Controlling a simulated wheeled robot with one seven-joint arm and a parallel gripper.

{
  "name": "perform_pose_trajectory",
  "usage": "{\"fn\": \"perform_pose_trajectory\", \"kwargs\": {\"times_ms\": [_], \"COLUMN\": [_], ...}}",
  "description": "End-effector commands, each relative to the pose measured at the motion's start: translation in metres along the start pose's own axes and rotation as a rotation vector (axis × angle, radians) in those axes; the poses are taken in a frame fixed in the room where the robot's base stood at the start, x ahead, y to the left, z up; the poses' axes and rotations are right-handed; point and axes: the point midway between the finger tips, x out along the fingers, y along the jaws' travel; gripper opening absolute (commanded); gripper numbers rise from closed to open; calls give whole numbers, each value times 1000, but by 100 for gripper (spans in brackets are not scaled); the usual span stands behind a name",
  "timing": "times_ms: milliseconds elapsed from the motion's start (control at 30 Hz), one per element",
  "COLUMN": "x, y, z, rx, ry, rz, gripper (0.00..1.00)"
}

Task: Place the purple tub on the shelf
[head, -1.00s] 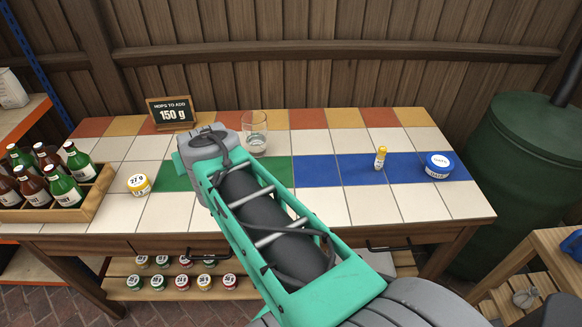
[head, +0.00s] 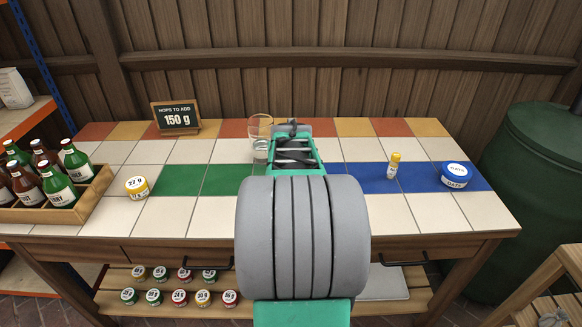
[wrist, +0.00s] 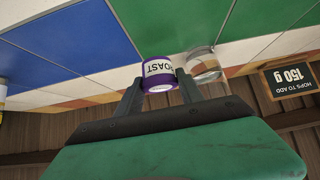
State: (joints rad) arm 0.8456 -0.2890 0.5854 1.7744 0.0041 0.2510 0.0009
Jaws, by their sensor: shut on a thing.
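The purple tub (wrist: 158,73), with a white label reading "OAST" in part, shows in the wrist view between the two fingers of my gripper (wrist: 160,88). The gripper is shut on it, over the tiled table. In the head view my own arm hides the tub and the fingers. A shelf unit with a blue post stands at the left edge of the head view; its upper board (head: 28,118) carries a white bag. A lower wooden shelf (head: 245,308) under the table holds several small lidded jars.
On the table (head: 205,215) stand a glass (head: 260,148), a "150 g" sign (head: 177,118), a bottle crate (head: 92,196), a yellow-lidded tub (head: 137,187), a small yellow-capped vial (head: 393,166) and a blue tub (head: 455,175). A green barrel (head: 535,195) stands right.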

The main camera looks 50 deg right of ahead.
Motion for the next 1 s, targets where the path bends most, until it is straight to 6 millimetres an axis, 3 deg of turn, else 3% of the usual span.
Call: {"fn": "perform_pose_trajectory", "kwargs": {"times_ms": [167, 300, 667, 700, 1000], "x": [21, 38, 42, 42, 41], "y": [4, 3, 3, 3, 3], "z": [4, 23, 28, 28, 27], "rx": [0, -1, -1, -1, -1], "ry": [-1, -2, 1, 1, 1], "rz": [0, 0, 0, 0, 0], "gripper": [0, 0, 0, 45, 66]}}
